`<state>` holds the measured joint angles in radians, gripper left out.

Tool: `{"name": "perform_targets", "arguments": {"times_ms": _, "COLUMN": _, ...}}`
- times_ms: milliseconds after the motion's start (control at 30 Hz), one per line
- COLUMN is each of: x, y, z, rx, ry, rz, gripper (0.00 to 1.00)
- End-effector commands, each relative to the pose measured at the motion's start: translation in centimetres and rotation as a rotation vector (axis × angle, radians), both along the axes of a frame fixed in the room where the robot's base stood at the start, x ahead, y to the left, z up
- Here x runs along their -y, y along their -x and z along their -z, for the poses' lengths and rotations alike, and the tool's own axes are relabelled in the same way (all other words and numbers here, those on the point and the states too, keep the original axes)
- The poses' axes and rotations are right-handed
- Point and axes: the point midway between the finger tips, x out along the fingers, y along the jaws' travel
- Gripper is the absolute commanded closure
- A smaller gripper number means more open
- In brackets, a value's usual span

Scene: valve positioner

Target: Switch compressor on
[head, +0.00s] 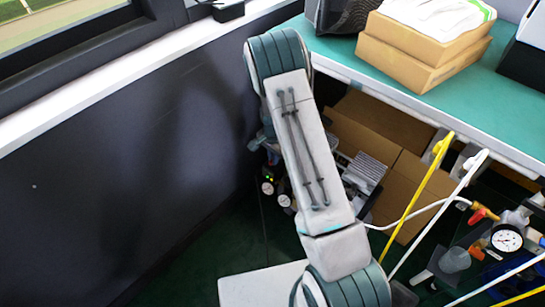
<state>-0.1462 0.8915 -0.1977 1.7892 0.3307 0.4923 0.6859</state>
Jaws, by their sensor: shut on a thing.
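The compressor (363,173) is under the bench, largely hidden behind my arm. A ribbed grey metal part of it shows to the right of my arm. Two small round gauges (268,188) and small green lights (267,178) show to the left of my arm, low beside the dark wall. My forearm crosses the middle of the picture and hides the area between. A small bluish-grey part shows by the wall above the gauges, perhaps my wrist. My gripper's fingers are hidden, and so is whatever they touch. I cannot make out the compressor's switch.
A green-topped bench (350,62) bears stacked cardboard boxes (425,45). Cardboard boxes (400,165) stand beneath it. Yellow (425,185) and white hoses hang at the right, near a pressure gauge (507,239) with red-handled valves. A dark wall (110,170) bounds the left.

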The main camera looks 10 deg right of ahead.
Motion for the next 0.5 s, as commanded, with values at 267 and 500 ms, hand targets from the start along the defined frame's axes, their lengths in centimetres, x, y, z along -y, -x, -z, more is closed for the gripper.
{"name": "perform_targets", "arguments": {"times_ms": 267, "x": 0.0, "y": 0.1, "z": 0.1, "rx": -0.003, "ry": 0.001, "rz": 0.0, "gripper": 0.69}}
{"name": "perform_targets", "arguments": {"times_ms": 500, "x": 0.0, "y": 0.0, "z": -1.0, "rx": -0.001, "ry": 0.001, "rz": -0.002, "gripper": 0.69}}
